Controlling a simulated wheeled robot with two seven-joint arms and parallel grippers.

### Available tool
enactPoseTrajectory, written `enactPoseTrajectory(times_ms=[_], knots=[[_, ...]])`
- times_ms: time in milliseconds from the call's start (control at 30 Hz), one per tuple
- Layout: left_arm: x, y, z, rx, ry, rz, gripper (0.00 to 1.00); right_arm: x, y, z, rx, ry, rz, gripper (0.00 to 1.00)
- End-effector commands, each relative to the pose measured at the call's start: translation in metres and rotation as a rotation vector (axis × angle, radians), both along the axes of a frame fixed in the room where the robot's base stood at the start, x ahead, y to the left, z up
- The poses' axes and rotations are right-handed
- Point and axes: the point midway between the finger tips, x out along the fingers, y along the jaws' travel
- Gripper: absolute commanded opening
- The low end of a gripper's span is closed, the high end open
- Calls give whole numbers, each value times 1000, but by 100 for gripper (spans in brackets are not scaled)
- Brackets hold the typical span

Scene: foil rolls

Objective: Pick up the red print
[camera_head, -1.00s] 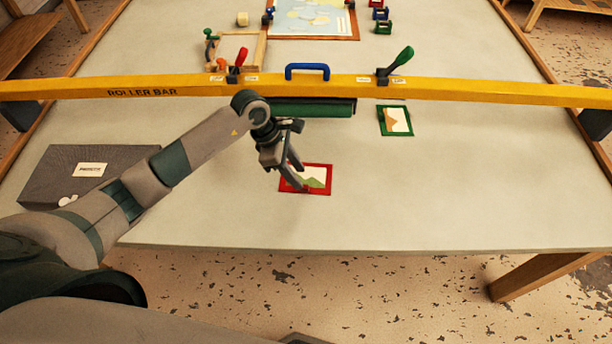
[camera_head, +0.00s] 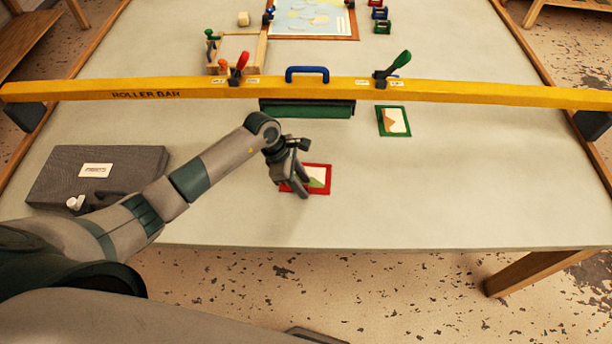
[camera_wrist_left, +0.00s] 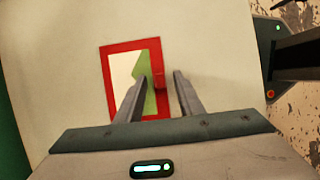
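The red print (camera_head: 321,178), a small picture with a red border and a green and white middle, lies flat on the table near its front edge. My left gripper (camera_head: 299,189) is over the print's left part and hides some of it. I cannot tell whether the fingers touch the print. My right gripper is not in view.
A yellow roller bar (camera_head: 210,89) with a green roller (camera_head: 307,109) spans the table behind the print. A green-framed print (camera_head: 393,121) lies to the right. A grey case (camera_head: 52,182) lies at the left. The table's front right is clear.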

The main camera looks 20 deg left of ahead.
Motion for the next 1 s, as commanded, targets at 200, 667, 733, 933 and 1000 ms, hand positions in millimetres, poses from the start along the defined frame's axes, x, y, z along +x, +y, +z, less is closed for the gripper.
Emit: enactPoseTrajectory(times_ms=[200, 667, 733, 933, 1000], knots=[[0, 0, -1, 0, 0, 0, 34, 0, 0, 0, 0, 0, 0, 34], [0, 0, -1, 0, 0, 0, 0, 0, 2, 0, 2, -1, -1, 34], [0, 0, -1, 0, 0, 0, 0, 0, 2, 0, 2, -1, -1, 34], [0, 0, 0, 0, -1, 0, 0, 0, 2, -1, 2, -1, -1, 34], [1, 0, 1, 0, -1, -1, 0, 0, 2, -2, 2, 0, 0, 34]])
